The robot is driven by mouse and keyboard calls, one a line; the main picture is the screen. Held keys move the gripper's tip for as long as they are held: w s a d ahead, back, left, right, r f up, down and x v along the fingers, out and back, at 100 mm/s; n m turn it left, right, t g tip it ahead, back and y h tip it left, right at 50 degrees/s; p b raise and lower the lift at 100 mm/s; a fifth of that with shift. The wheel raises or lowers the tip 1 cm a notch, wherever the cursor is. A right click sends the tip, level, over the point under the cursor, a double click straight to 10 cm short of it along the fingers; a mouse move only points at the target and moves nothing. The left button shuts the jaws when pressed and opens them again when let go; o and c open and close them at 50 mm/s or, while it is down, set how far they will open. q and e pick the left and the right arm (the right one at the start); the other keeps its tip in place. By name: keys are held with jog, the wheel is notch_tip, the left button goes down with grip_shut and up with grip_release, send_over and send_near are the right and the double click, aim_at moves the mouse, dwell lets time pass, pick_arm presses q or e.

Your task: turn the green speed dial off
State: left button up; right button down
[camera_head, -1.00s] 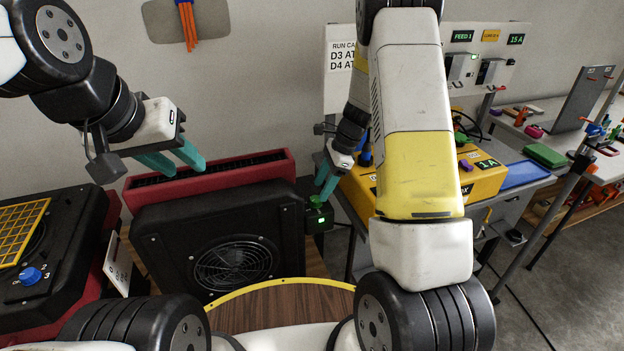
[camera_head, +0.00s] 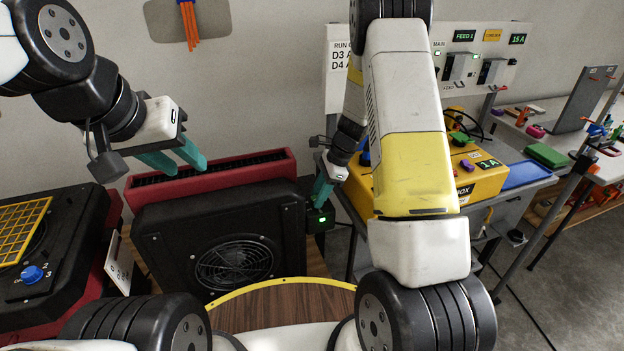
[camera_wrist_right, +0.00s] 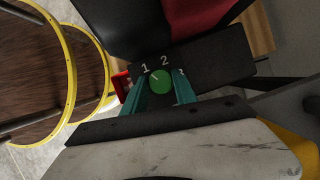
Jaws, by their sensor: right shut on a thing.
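The green speed dial (camera_wrist_right: 160,81) is a round knob on a dark control box, with the numbers 1 and 2 printed beside it in the right wrist view. A pale mark on the knob points toward the 1 side. My right gripper (camera_wrist_right: 158,90) has its teal fingers on either side of the dial and is shut on it. In the head view, my right gripper (camera_head: 320,192) reaches down to the small box (camera_head: 320,218) with a lit green display; the dial is hidden there. My left gripper (camera_head: 178,160) is open and empty above the red-backed unit.
A black fan unit (camera_head: 160,237) with a red back stands beside the control box. Another black unit with a blue dial (camera_head: 32,274) is at the left. A yellow box (camera_head: 482,181) stands on the bench at right. A yellow-rimmed wooden round top (camera_head: 285,312) is in front.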

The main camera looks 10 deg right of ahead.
jog(key=n+g, duration=0.1)
jog(key=n, duration=0.2)
jog(key=n+g, duration=0.1)
jog(key=n, duration=0.1)
jog(key=shift+w+n+h, duration=0.2)
jog(key=shift+n+h, duration=0.2)
jog(key=n+g, duration=0.1)
jog(key=n, duration=0.2)
jog(key=n+h, duration=0.1)
jog(key=n, duration=0.2)
jog(key=shift+w+a+g+h, duration=0.1)
jog(key=shift+a+g+h, duration=0.05)
jog(key=shift+g+h, duration=0.2)
dwell(0.3)
jog(key=c, duration=1)
grip_release()
jog(key=v, duration=0.7)
jog(key=shift+w+r, duration=0.2)
jog(key=shift+r, duration=0.15)
